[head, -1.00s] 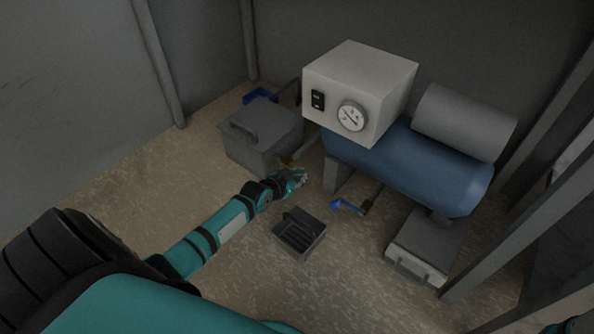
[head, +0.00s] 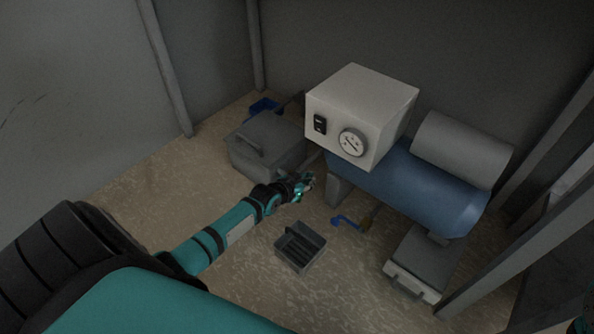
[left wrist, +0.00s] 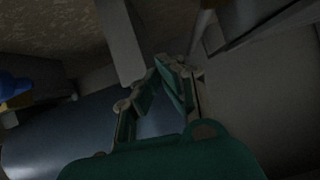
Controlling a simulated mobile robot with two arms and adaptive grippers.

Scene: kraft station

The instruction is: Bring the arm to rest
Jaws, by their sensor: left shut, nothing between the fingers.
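My left arm reaches in from the left in the head view. Its gripper (head: 308,183) is over the floor, between the grey lidded box and the compressor's near leg. In the left wrist view the two fingers (left wrist: 160,72) meet at their tips, with nothing between them. A grey leg and the blue tank (left wrist: 75,135) show beyond the fingers there. I cannot tell whether the gripper touches anything. My right gripper is not visible; only a small bit of teal shows at the right edge of the head view.
The compressor has a white control box (head: 345,110) with gauge and switch and a blue tank (head: 410,185). A grey lidded box (head: 262,150), an open dark tray (head: 300,262), a blue-handled valve (head: 347,221) and a grey drawer unit (head: 415,275) stand nearby. Left floor is clear.

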